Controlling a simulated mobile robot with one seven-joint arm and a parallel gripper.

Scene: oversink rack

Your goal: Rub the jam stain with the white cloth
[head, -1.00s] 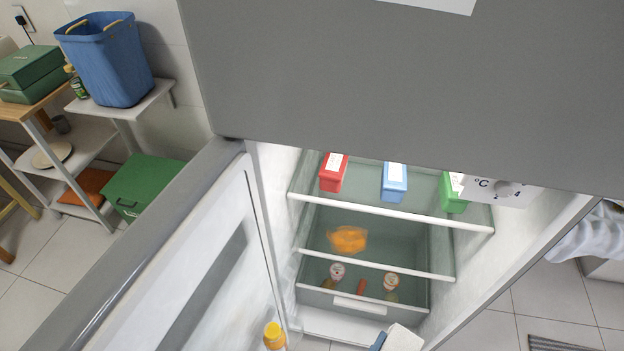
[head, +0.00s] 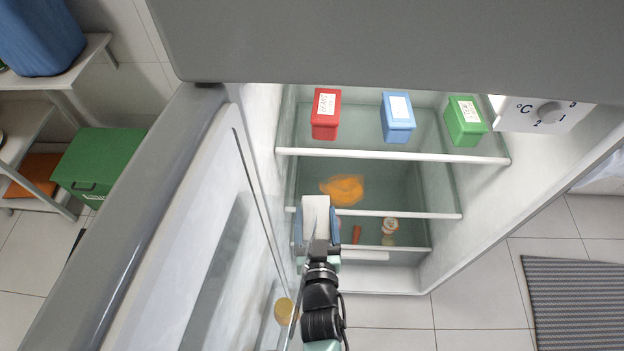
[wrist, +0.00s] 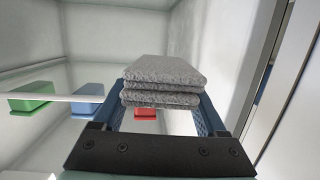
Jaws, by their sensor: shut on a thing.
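The jam stain (head: 343,189) is an orange smear on the middle shelf inside the open fridge in the head view. The white cloth (head: 316,210) is a folded pad, and it also shows in the wrist view (wrist: 164,72), where it looks grey and layered. My gripper (head: 316,230) is shut on the cloth, with blue fingers on either side of it. In the head view the cloth appears just below and left of the stain. I cannot tell whether it touches the shelf. The stain is not visible in the wrist view.
Red (head: 326,114), blue (head: 398,118) and green (head: 465,121) boxes stand on the upper shelf (head: 390,155). A jar (head: 390,226) sits in the lower drawer. The open fridge door (head: 190,230) is close on the left, with a yellow-capped bottle (head: 284,311) in it.

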